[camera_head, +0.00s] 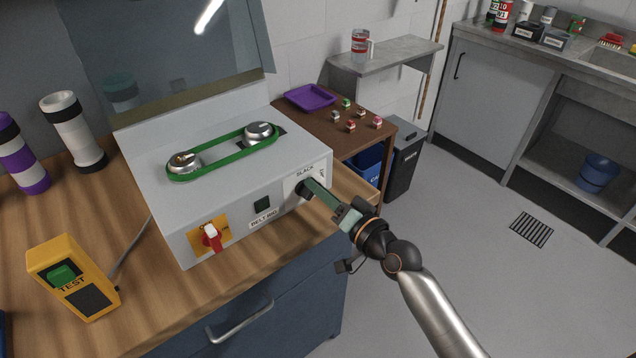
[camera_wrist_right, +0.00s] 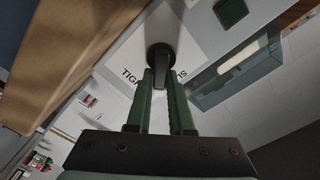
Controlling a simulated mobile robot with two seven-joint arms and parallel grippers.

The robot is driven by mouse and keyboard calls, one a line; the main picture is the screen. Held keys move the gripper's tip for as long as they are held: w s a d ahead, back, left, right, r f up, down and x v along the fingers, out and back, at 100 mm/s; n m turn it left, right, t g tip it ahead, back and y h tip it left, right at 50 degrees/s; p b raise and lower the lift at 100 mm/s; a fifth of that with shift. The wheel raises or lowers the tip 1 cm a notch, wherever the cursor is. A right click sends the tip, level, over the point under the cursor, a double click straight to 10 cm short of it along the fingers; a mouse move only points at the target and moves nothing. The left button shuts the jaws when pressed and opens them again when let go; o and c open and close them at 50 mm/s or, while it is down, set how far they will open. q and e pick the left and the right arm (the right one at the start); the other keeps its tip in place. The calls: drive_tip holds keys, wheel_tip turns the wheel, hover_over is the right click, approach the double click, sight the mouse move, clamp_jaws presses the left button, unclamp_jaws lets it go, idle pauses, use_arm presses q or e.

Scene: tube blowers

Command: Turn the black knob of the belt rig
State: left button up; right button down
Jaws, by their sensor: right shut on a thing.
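The belt rig (camera_head: 190,210) is a light grey box on the wooden bench, with a green belt (camera_head: 222,157) around two metal pulleys on top. Its black knob (camera_head: 303,189) is on the front panel at the right end, beside a label reading "SLACK". In the right wrist view the knob (camera_wrist_right: 160,62) stands out from a white label with partly hidden lettering. My right gripper (camera_head: 312,187) reaches in from the right, and its green fingers (camera_wrist_right: 161,80) are shut on the knob, one on each side. My left gripper is not in view.
A red and white switch (camera_head: 211,237) on a yellow plate is on the rig's front. A yellow TEST box (camera_head: 72,277) and two tubes stand at the left. A clear shield rises behind the rig. A brown table (camera_head: 362,139) with a purple tray (camera_head: 310,97) stands behind.

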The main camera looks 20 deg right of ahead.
drive_tip(key=m, duration=0.3)
drive_tip(key=m+p, duration=0.1)
drive_tip(key=shift+d+f+m, duration=0.2)
drive_tip(key=shift+f+m, duration=0.1)
drive_tip(key=shift+w+f+m, duration=0.1)
drive_tip(key=shift+f+m, duration=0.05)
drive_tip(key=shift+m, duration=0.85)
drive_tip(key=shift+f+m, duration=0.15)
drive_tip(key=shift+m, duration=0.85)
drive_tip(key=c, duration=0.8)
unclamp_jaws()
drive_tip(key=b+v, duration=0.2)
drive_tip(key=v, duration=1)
drive_tip(key=shift+s, duration=0.25)
